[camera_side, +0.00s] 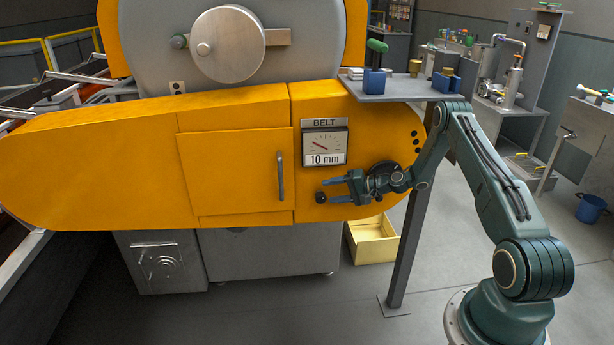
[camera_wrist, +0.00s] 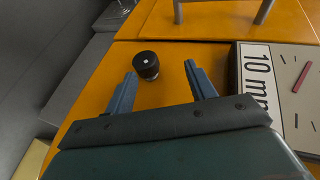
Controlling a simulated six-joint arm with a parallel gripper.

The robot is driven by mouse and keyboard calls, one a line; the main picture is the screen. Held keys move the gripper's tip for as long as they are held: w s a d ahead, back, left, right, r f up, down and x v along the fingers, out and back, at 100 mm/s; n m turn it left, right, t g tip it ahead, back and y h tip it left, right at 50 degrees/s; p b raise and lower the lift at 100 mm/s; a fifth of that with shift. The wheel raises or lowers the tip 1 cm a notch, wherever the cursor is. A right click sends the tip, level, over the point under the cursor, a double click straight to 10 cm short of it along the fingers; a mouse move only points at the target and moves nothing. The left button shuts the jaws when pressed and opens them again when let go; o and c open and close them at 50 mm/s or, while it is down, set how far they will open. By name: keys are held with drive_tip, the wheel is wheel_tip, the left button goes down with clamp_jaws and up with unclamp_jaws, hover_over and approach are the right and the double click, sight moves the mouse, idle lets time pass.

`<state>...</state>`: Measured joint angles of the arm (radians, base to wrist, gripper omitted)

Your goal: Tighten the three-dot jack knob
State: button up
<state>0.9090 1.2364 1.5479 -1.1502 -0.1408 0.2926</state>
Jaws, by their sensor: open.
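A black round knob (camera_wrist: 146,66) with one white dot on its face stands out from the orange belt cover. It also shows in the side view (camera_side: 321,198), low on the cover below the gauge. My gripper (camera_side: 328,190) is open and empty, its fingers pointing left at this knob. In the wrist view my gripper (camera_wrist: 160,67) has the knob ahead of its fingertips and nearer the left finger; contact cannot be told. No knob with three dots can be made out. The cover behind my gripper and wrist is hidden.
The belt gauge (camera_side: 325,143) reads 10 mm above the knob. A cover door (camera_side: 230,172) with a vertical handle (camera_side: 281,176) is to the left. A shelf (camera_side: 400,92) with blue blocks juts out above my arm.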

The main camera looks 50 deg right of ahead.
sight(323, 196)
drive_tip(key=shift+r, duration=2.45)
drive_tip(key=shift+a, duration=0.1)
drive_tip(key=s+a+r+n+g+h, duration=0.2)
drive_tip(key=s+r+g+h, duration=0.1)
drive_tip(key=r+g+h, duration=0.2)
drive_tip(key=shift+s+a+g+h, duration=0.15)
drive_tip(key=shift+a+g+h, duration=0.25)
drive_tip(key=shift+g, duration=0.9)
drive_tip(key=shift+x, duration=6.85)
drive_tip(key=shift+d, duration=0.1)
drive_tip(key=shift+c, duration=0.2)
drive_tip(key=c, duration=0.9)
